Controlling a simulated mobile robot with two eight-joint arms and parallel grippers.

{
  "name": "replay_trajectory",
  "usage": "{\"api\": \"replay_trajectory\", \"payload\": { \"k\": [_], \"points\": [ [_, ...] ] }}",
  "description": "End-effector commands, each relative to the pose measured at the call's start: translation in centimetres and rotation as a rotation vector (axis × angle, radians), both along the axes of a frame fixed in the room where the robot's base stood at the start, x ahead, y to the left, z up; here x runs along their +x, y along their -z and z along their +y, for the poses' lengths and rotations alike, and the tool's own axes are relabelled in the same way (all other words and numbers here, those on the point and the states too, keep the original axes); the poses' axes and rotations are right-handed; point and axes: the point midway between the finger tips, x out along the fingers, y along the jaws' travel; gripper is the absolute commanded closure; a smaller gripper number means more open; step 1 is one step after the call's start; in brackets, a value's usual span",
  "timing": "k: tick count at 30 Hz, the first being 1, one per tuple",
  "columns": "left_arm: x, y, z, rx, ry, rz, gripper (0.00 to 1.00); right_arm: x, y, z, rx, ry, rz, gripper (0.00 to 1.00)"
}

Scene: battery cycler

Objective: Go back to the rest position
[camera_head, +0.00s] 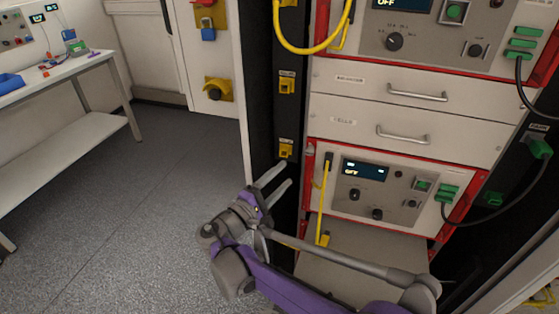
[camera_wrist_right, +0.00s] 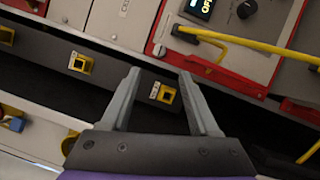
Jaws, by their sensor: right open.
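My right gripper (camera_head: 273,182) is in front of the battery cycler rack, near the dark left post of the frame. Its two grey fingers are apart and nothing is between them. The right wrist view shows the same open fingers (camera_wrist_right: 160,82), with a yellow socket (camera_wrist_right: 164,94) on the post seen between them. The lower cycler unit (camera_head: 385,190) is to the right of the gripper, and its display reads OFF. My right arm crosses in front of the rack's lower part. My left gripper is not in view.
Yellow cables (camera_head: 323,205) hang at the rack front. Black cables with green plugs (camera_head: 540,148) are on the right. Two closed drawers (camera_head: 410,118) sit between the units. A white bench (camera_head: 85,62) stands at far left. The grey floor (camera_head: 150,200) between is clear.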

Motion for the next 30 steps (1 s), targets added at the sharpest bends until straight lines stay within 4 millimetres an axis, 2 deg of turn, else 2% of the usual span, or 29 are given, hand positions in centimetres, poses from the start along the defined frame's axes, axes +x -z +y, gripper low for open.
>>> {"api": "replay_trajectory", "payload": {
  "k": [5, 8, 11, 12, 15, 19, 21, 24, 27, 30],
  "points": [
    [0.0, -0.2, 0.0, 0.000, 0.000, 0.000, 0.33, -0.1, -0.1, -0.7, 0.016, 0.007, 0.011, 0.39],
    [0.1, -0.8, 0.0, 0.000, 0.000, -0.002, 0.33, -0.7, -0.1, -3.6, 0.083, 0.032, 0.060, 0.39],
    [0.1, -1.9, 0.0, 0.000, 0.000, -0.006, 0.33, -2.5, 0.3, -8.4, 0.221, 0.080, 0.141, 0.39],
    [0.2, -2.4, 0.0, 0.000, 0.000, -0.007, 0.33, -3.7, 0.7, -10.4, 0.291, 0.103, 0.175, 0.39],
    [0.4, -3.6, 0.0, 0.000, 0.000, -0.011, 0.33, -7.3, 1.8, -14.8, 0.487, 0.161, 0.252, 0.39],
    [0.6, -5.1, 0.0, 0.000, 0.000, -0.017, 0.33, -13.0, 3.5, -18.5, 0.756, 0.234, 0.316, 0.39],
    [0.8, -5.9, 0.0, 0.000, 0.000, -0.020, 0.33, -16.2, 4.3, -19.5, 0.906, 0.271, 0.332, 0.39],
    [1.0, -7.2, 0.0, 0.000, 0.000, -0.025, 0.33, -20.6, 5.3, -20.0, 1.129, 0.320, 0.331, 0.39],
    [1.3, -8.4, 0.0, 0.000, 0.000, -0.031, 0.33, -24.4, 6.1, -19.6, 1.346, 0.362, 0.308, 0.39],
    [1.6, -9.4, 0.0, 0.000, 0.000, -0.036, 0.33, -27.2, 6.5, -18.6, 1.533, 0.391, 0.270, 0.39]
  ]
}}
